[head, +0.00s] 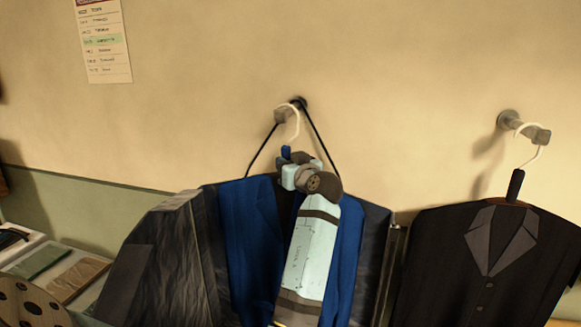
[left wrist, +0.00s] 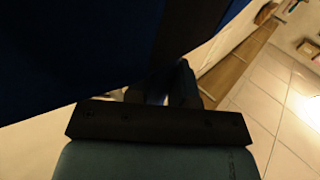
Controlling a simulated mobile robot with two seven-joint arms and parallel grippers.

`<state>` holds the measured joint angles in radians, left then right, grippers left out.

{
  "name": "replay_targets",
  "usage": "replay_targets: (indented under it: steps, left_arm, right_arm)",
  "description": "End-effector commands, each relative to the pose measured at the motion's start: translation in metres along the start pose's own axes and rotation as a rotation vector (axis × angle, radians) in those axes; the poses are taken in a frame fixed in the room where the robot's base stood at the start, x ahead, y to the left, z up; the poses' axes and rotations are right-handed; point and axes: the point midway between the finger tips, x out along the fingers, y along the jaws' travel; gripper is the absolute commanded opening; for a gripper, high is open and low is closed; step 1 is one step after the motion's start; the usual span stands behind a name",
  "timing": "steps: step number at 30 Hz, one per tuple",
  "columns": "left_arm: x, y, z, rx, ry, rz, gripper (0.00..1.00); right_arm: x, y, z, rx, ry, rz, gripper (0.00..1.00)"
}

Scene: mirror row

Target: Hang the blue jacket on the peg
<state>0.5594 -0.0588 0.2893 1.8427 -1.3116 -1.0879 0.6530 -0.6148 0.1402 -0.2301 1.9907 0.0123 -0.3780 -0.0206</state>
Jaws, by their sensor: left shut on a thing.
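The blue jacket (head: 247,225) is upright on a hanger below the left peg (head: 282,116). The hanger's white hook (head: 297,124) overlaps this peg in the head view; I cannot tell whether it bears on it. My left gripper (head: 287,154) is shut on the blue neck of the hanger, just under the hook. My left forearm hides the middle of the jacket. In the left wrist view the jacket is a dark blue sheet (left wrist: 70,50) beside the gripper fingers (left wrist: 165,90). My right gripper is not in view.
A black jacket (head: 480,275) hangs from the right peg (head: 535,134). A black strap (head: 322,142) runs over the left peg, and a dark, textured bag (head: 170,250) shows behind the blue jacket. A paper list (head: 103,45) is on the wall. Flat items (head: 78,278) lie at lower left.

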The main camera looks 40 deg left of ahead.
Motion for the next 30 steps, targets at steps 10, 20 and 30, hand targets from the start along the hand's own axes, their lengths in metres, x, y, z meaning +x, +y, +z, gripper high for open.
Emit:
replay_targets:
  steps: [10,20,30]
  left_arm:
    - [0.0042,-0.0007,0.0012,-0.002,0.001,0.002,0.00]
    - [0.0041,-0.0008,0.0015,-0.002,0.001,0.002,0.52]
    - [0.0041,-0.0006,0.0028,0.000,-0.002,0.002,0.85]
  right_arm:
    - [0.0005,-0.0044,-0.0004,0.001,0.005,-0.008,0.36]
    - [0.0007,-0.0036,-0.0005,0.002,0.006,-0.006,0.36]
    - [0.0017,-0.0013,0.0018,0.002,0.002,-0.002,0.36]
